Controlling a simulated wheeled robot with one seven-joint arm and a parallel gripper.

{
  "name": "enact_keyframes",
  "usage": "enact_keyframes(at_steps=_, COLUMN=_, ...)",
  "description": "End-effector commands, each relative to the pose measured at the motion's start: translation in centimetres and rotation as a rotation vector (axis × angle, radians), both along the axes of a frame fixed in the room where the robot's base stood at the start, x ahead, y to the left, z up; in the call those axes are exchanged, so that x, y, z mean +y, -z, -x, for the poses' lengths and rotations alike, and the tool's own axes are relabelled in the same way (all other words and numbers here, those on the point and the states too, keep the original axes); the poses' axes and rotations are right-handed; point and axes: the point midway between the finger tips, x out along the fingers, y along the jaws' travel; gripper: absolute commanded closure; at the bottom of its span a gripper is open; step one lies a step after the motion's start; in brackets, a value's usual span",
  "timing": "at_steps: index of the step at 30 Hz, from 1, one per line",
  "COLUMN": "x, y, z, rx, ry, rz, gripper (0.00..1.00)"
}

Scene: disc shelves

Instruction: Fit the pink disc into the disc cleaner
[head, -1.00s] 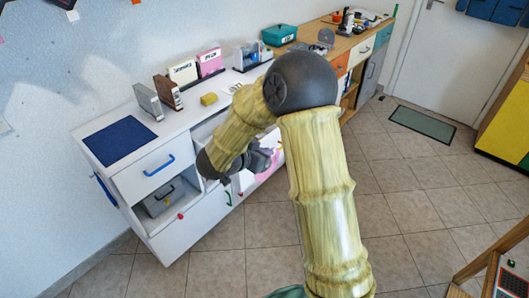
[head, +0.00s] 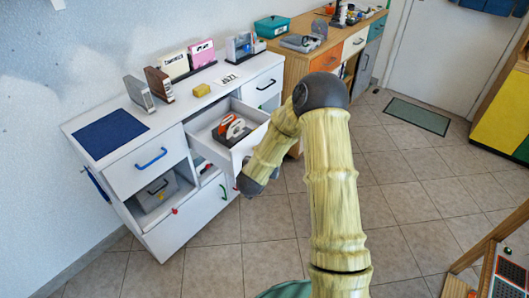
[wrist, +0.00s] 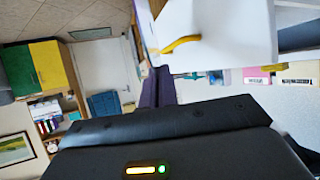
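I see no loose pink disc in either current view; a pink case (head: 202,54) stands upright on the white cabinet, and it also shows in the wrist view (wrist: 256,74). An orange-and-white object (head: 231,128) sits on a dark base inside the open drawer (head: 258,115); I cannot tell whether it is the disc cleaner. In the wrist view my gripper (wrist: 158,72) has its two dark fingers close together, with nothing visible between them. In the head view my arm's dark end is low in front of the cabinet, below the drawer, and the fingertips are hidden.
A teal box (head: 272,26) and a flat grey device (head: 302,42) stand farther back.

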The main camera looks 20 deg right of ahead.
Motion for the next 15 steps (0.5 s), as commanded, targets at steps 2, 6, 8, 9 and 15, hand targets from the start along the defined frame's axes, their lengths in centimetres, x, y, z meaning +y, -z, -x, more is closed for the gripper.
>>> enact_keyframes(at_steps=2, x=-0.2, y=3.0, z=0.0, rx=0.008, ry=-0.066, rz=-0.002, gripper=1.0)
enact_keyframes(at_steps=6, x=0.3, y=7.0, z=0.2, rx=0.007, ry=-0.193, rz=-0.002, gripper=1.0)
enact_keyframes(at_steps=8, x=0.6, y=8.4, z=0.4, rx=0.005, ry=-0.24, rz=-0.002, gripper=1.0)
enact_keyframes(at_steps=9, x=0.7, y=9.1, z=0.6, rx=0.004, ry=-0.267, rz=-0.001, gripper=1.0)
enact_keyframes(at_steps=15, x=1.8, y=12.6, z=1.6, rx=0.002, ry=-0.385, rz=-0.002, gripper=1.0)
